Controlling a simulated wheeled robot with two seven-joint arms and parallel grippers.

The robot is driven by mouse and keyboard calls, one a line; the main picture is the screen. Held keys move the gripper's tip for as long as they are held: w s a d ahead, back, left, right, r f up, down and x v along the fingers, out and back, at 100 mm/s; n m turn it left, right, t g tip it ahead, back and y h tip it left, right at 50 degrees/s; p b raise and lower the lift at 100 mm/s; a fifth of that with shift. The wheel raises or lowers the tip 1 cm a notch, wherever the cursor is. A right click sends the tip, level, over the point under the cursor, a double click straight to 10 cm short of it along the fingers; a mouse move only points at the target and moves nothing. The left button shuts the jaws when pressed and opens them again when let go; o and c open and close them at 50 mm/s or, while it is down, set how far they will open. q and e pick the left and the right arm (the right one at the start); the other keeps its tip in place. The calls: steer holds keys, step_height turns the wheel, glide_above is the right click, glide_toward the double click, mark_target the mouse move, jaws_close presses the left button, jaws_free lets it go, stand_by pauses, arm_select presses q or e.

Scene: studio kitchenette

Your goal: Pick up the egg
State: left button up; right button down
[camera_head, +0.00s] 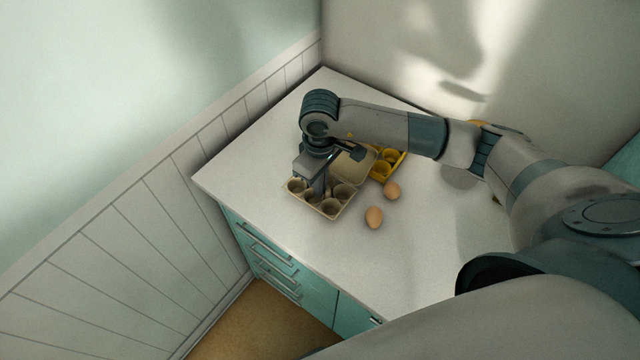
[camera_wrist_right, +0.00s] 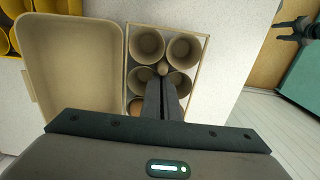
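Two brown eggs, one egg (camera_head: 392,190) and a nearer egg (camera_head: 374,217), lie on the white counter to the right of an open egg carton (camera_head: 335,213). My right gripper (camera_head: 317,190) points down over the carton's cups. In the wrist view the right gripper's fingers (camera_wrist_right: 164,84) are together, with no egg seen between them. They are over the middle of the carton, at a small tan post between the cups. An orange-brown egg (camera_wrist_right: 136,105) shows partly in a cup left of the fingers; the rest is hidden. My left gripper (camera_wrist_right: 284,31) shows small at the upper right, fingers apart.
The carton's lid (camera_wrist_right: 70,65) is folded open on its far side. A yellow holder with cups (camera_head: 384,164) stands behind it, partly hidden by my arm. The counter (camera_head: 255,155) is clear to the left. Its front edge drops to teal drawers (camera_head: 270,250).

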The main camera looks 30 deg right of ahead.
steer(key=shift+f, duration=0.2)
steer(key=c, duration=2)
jaws_free()
steer(key=shift+r, duration=0.1)
steer(key=shift+c, duration=0.2)
steer(key=shift+r, duration=0.3)
step_height(320, 180, up, 12)
steer(key=b, duration=0.6)
steer(key=shift+o, duration=0.5)
steer(key=shift+f, duration=0.2)
